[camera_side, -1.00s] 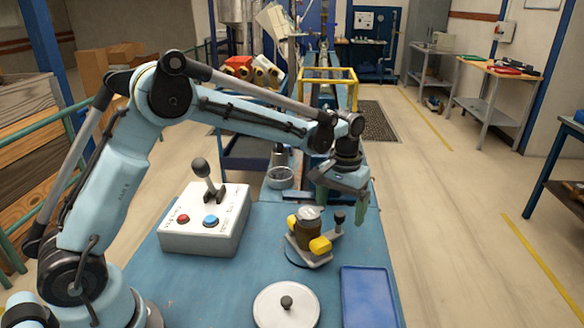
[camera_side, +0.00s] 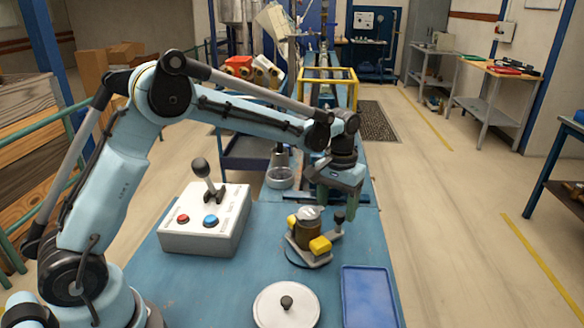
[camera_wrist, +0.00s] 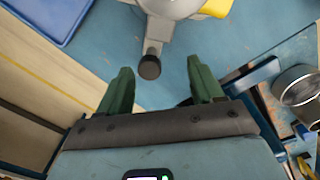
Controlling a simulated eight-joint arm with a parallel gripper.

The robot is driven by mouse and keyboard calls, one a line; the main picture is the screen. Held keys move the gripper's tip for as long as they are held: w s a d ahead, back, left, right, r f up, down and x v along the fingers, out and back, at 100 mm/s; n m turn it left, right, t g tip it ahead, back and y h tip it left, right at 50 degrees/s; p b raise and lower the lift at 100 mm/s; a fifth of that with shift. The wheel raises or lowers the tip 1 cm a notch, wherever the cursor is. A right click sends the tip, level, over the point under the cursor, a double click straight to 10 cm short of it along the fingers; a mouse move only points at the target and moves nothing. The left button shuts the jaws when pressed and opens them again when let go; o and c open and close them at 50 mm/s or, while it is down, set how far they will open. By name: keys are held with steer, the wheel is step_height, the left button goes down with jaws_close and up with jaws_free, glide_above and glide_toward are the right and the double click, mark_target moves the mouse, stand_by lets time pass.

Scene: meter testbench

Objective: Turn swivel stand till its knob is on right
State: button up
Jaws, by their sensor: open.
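The swivel stand (camera_side: 308,258) sits on the blue bench, with a meter in brass and grey with yellow end caps (camera_side: 320,245) on it. Its black knob (camera_side: 339,216) is on an arm at the stand's right, far side in the side view. My gripper (camera_side: 338,207) is open and empty, its green fingers pointing down just behind and above the knob. In the wrist view my gripper (camera_wrist: 159,80) has its two fingertips apart, with the knob (camera_wrist: 149,67) lying between and slightly ahead of them. Contact cannot be seen.
A white control box (camera_side: 205,225) with a lever and red and blue buttons stands left. A white round lid (camera_side: 270,306) and a blue tray (camera_side: 368,298) lie in front.

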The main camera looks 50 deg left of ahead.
steer(key=shift+a, duration=0.3)
